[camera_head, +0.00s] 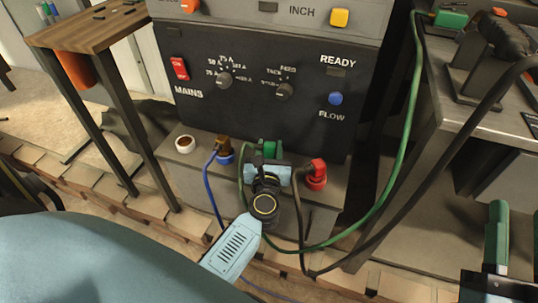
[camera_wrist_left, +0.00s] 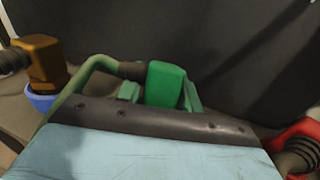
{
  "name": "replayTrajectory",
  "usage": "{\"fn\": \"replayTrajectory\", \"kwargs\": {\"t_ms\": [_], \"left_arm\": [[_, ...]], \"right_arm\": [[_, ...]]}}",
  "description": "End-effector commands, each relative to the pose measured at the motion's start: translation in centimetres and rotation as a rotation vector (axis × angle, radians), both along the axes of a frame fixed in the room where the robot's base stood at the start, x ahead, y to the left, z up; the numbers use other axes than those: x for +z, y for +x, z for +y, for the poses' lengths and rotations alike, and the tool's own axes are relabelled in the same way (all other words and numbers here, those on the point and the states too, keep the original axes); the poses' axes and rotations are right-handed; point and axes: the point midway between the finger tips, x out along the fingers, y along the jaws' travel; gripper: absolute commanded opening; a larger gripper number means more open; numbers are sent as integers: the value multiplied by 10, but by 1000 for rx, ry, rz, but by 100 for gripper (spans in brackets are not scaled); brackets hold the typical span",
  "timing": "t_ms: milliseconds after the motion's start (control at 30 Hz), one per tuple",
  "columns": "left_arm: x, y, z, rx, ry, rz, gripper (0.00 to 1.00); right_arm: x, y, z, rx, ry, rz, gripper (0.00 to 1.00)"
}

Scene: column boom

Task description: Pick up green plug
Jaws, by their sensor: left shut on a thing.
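The green plug (camera_head: 268,148) is at the middle of the ledge under the machine's black panel, with a green cable running from it. In the left wrist view the green plug (camera_wrist_left: 165,84) is upright between the two fingers, its cable bending down to the left. My left gripper (camera_head: 268,165) is shut on the green plug, in front of the panel. In the left wrist view the fingertips of my left gripper (camera_wrist_left: 160,95) flank the plug. The plug's lower end and any socket under it are hidden.
A brown plug (camera_head: 222,144) with a blue collar stands to the left and a red plug (camera_head: 317,169) to the right, both close by. Green and black cables loop to the right. A wooden-topped table (camera_head: 88,30) stands left.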

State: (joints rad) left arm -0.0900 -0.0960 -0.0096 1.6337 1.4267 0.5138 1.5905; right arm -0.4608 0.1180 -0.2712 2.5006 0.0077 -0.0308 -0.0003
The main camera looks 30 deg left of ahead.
Motion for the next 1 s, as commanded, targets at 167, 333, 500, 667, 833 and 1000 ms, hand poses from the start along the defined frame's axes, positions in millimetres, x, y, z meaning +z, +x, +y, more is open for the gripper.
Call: {"fn": "replayTrajectory", "kwargs": {"t_ms": [167, 333, 500, 667, 833, 1000], "left_arm": [[0, 0, 0, 0, 0, 0, 6], [1, 0, 0, 0, -1, 0, 6], [4, 0, 0, 0, -1, 0, 0], [12, 0, 0, 1, -1, -2, 0], [23, 0, 0, 2, 1, -5, 0], [30, 0, 0, 1, 0, -4, 0]], "right_arm": [[0, 0, 0, 0, 0, 0, 41], [0, 0, 0, 0, -1, 5, 41], [-10, 5, -1, -6, -22, 65, 41], [-26, 10, -3, -13, -56, 168, 41], [-49, 14, -5, -21, -99, 307, 41], [-73, 14, -10, -31, -141, 447, 41]]}}
